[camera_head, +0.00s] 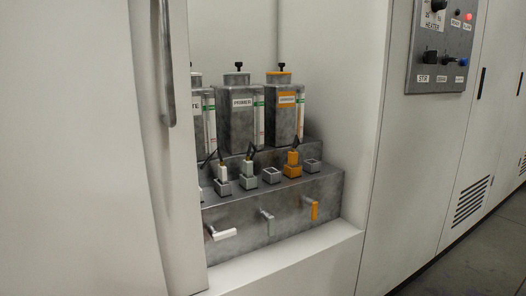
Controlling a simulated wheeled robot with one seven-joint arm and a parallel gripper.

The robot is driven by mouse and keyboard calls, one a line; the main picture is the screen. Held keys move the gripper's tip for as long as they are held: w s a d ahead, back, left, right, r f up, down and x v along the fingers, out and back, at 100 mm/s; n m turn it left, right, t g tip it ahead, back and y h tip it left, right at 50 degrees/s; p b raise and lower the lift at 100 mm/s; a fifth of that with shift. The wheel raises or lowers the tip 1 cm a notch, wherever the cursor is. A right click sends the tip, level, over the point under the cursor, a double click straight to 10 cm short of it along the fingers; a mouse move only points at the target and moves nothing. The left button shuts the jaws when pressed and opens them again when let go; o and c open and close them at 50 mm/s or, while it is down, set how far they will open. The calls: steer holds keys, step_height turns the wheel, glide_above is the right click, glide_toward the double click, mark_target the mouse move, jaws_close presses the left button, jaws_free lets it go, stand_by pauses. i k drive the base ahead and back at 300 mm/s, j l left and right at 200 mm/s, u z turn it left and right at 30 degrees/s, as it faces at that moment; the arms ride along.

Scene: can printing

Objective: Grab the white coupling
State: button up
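A white coupling (222,173) sits upright on a square socket at the left of the grey metal block (240,222) inside the open cabinet bay. A dark hose runs up from it. A similar pale grey coupling (248,167) sits just right of it, with its own hose. An orange coupling (292,158) sits farther right. My gripper is not in view.
Empty sockets (271,175) and (311,166) flank the orange coupling. Three tanks stand behind, including one marked PRIMER (241,118). White (221,234), grey (266,215) and orange (314,210) levers stick out in front. A door with a handle (165,60) borders the left.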

mark_target(222, 170)
steer(key=u, duration=0.95)
steer(key=l+u, duration=0.8)
steer(key=l, duration=0.2)
steer(key=l+u, duration=0.4)
steer(key=k+l+u, duration=0.2)
steer(key=l+u, duration=0.2)
steer(key=k+l, duration=0.15)
steer(key=l, duration=0.2)
steer(key=k+l, duration=0.15)
steer(key=l, duration=0.25)
steer(key=k+l+u, duration=0.1)
steer(key=l, duration=0.25)
steer(key=k+l, duration=0.2)
steer(key=l, duration=0.15)
steer(key=k+l, duration=0.15)
steer(key=l, duration=0.2)
